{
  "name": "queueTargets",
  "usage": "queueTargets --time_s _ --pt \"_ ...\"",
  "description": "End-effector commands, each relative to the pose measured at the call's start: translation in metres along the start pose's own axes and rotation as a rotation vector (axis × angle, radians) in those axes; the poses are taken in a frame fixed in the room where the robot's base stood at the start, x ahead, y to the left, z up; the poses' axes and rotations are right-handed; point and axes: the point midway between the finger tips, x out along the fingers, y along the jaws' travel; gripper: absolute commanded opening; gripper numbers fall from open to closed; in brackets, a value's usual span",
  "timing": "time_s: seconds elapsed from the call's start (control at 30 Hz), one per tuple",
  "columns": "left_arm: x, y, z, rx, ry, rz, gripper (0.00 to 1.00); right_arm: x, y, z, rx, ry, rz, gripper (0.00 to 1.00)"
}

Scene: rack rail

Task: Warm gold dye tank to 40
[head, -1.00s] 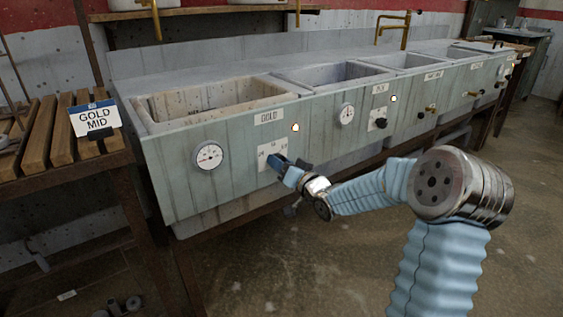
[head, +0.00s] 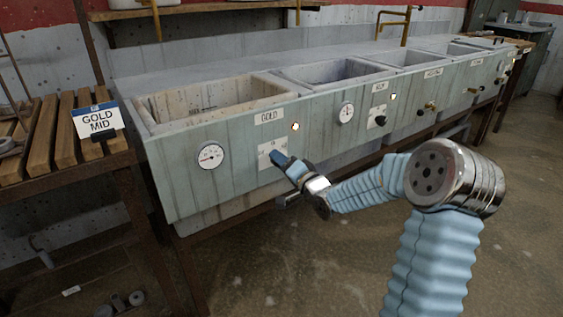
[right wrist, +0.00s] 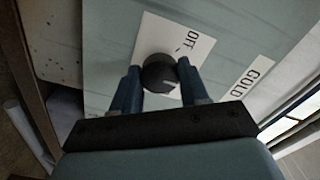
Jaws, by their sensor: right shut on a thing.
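The gold dye tank (head: 215,98) is the nearest basin at the left, with a GOLD label (head: 269,117) on its front. A round gauge (head: 210,156) with a white face is on that front; its reading is too small to tell. My right gripper (head: 279,160) is at the tank's white dial plate (head: 266,164). In the right wrist view its fingers are shut on a round black knob (right wrist: 159,72). The knob's white mark is at its lower right, while the OFF print (right wrist: 187,42) is above. My left gripper is not in view.
More basins with gauges and knobs run along to the right. A slatted wooden rack (head: 40,135) with a GOLD MID sign (head: 98,119) stands at the left. The floor in front is open.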

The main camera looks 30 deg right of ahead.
Motion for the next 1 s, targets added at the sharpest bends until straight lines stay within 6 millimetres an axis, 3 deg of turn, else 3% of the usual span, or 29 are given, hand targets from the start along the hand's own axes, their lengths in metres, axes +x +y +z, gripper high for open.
queueTargets --time_s 0.33,0.37,0.53,0.83,1.0 --pt "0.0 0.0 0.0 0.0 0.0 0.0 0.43 0.0 0.001 0.0 0.003 -0.001 0.003 0.14" --pt "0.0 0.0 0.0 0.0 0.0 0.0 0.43 0.0 0.001 0.0 0.003 -0.001 0.003 0.46" --pt "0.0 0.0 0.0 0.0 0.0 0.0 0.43 0.0 0.001 0.0 0.002 0.0 0.002 0.69" --pt "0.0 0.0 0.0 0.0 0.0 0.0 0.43 -0.002 0.001 0.0 0.002 0.0 0.001 0.69" --pt "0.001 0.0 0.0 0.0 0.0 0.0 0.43 -0.025 0.001 -0.001 0.001 0.002 0.003 0.69"
